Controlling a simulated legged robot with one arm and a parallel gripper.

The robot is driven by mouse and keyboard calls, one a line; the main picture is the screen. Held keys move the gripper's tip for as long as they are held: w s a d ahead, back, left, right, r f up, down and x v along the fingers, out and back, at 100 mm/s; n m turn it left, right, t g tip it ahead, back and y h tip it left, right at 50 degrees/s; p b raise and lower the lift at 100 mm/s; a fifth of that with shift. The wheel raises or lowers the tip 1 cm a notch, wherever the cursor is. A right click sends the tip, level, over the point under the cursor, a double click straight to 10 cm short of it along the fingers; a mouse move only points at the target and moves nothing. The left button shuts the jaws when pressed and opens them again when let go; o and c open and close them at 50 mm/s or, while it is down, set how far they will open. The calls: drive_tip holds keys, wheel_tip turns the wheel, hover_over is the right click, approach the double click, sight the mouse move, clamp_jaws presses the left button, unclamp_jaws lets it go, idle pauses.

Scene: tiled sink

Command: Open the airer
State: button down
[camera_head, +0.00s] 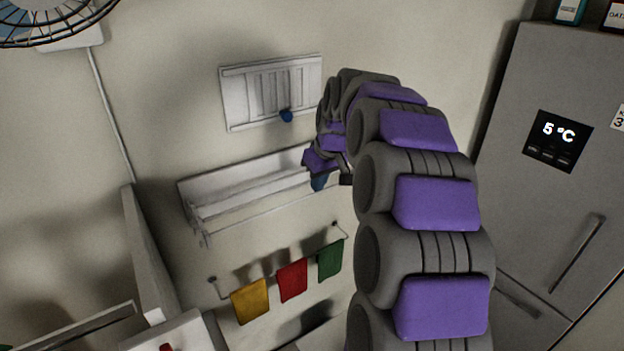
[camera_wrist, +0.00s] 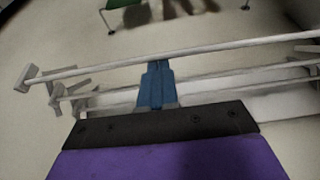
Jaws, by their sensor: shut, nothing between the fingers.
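The airer (camera_head: 225,205) is a pale wall rack with long rods, mounted on the wall left of my arm in the head view. Its long front rod (camera_wrist: 220,48) crosses the wrist view, with further rods and a bracket (camera_wrist: 30,78) at the left. My gripper (camera_head: 320,183) is at the airer's right part in the head view. Its blue fingers (camera_wrist: 155,68) are shut and empty. In the wrist view the fingertips meet the front rod's line; I cannot tell whether they touch it. My arm hides the airer's right end in the head view.
Below hangs a rail with yellow (camera_head: 249,301), red (camera_head: 292,280) and green (camera_head: 330,260) cloths. A grey fridge (camera_head: 540,90) stands right; a fan (camera_head: 50,20) is upper left.

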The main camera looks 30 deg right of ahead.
drive_tip(key=s+b, duration=0.8)
drive_tip(key=s, duration=1.6)
drive_tip(key=shift+d, duration=0.45)
